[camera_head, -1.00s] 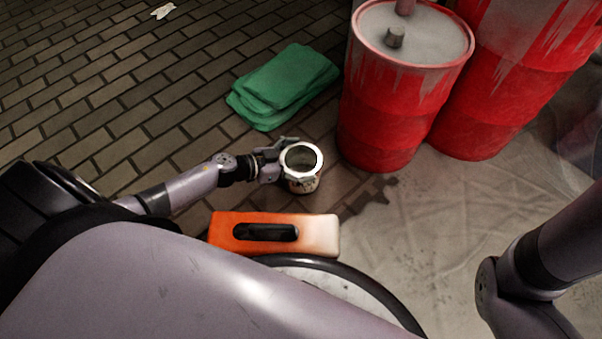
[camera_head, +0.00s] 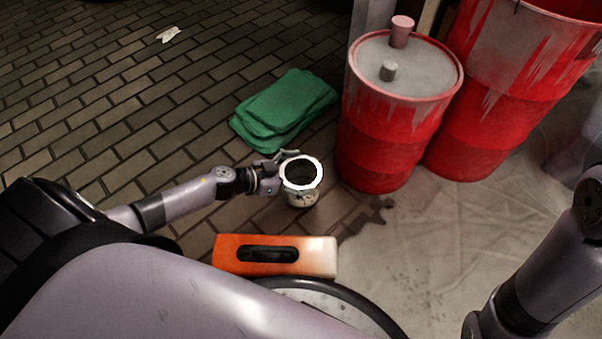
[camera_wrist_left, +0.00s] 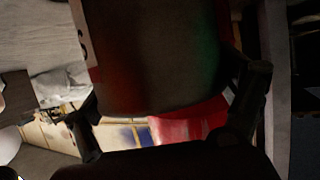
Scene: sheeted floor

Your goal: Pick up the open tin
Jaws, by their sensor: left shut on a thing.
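The open tin (camera_head: 301,190) is a small round can with a bright metal rim, a dark open top and a stained pale side. It is upright in the middle of the head view. My left gripper (camera_head: 285,172) reaches it from the left and is shut on it, with one finger showing along its far side. In the left wrist view the tin's dark wall (camera_wrist_left: 155,60) fills the middle, between the two dark fingers (camera_wrist_left: 170,120). I cannot tell whether its base touches the floor. My right gripper is out of view; only part of my right arm shows.
Two red drums (camera_head: 385,130) (camera_head: 505,110) stand close on the right, behind the tin. A folded green cloth (camera_head: 283,108) lies on the brick floor beyond it. An orange and white case (camera_head: 313,256) lies nearer me.

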